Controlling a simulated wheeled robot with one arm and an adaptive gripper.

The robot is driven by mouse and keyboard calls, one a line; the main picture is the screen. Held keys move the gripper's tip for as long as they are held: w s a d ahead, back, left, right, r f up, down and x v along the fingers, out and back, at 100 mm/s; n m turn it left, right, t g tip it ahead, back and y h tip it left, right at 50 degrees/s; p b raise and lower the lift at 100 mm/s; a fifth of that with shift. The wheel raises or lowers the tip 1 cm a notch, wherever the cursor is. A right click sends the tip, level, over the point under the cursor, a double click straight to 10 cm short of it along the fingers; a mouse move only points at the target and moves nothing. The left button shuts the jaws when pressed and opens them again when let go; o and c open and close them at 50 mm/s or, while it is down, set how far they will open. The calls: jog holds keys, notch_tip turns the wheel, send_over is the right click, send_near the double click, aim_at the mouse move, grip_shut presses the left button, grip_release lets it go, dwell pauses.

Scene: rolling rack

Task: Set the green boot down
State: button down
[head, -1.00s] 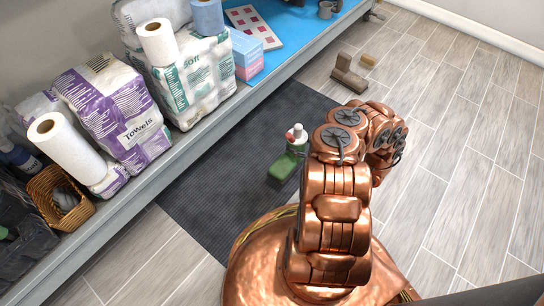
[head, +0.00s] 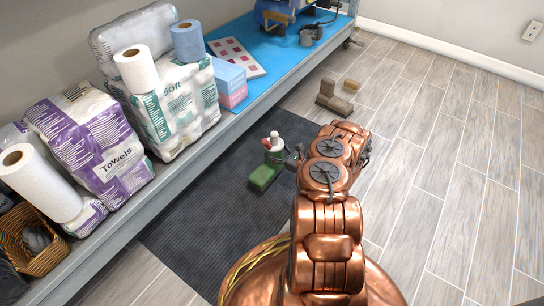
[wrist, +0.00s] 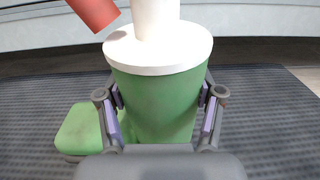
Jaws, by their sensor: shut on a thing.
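The green boot (wrist: 160,108) stands upright in the wrist view, its toe (wrist: 82,130) pointing left. It has a white rim, and a white piece and a red piece stick up at its top. My gripper (wrist: 160,97) is shut on the boot's shaft, one finger on each side. In the head view the boot (head: 264,177) is over the dark mat (head: 205,215), left of my arm. I cannot tell whether its sole touches the mat; my gripper mostly hides behind my wrist there.
A rack shelf (head: 165,172) runs along the left, holding towel packs (head: 95,150), paper rolls (head: 45,185) and a wicker basket (head: 35,250). The tiled floor at right is clear.

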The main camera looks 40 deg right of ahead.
jog(key=shift+w+d+f+b, duration=0.1)
jog(key=shift+w+d+b, duration=0.1)
jog(key=shift+w, duration=0.4)
jog(key=shift+w+d+b, duration=0.1)
jog(key=shift+w+b, duration=0.05)
jog(key=shift+w, duration=0.4)
jog(key=shift+w+f+b, duration=0.2)
jog(key=shift+w+b, duration=0.05)
jog(key=shift+b, duration=0.05)
jog(key=shift+f+b, duration=0.95)
jog(key=shift+f, duration=0.6)
jog(key=shift+c, duration=0.9)
grip_release()
jog(key=shift+s, duration=0.1)
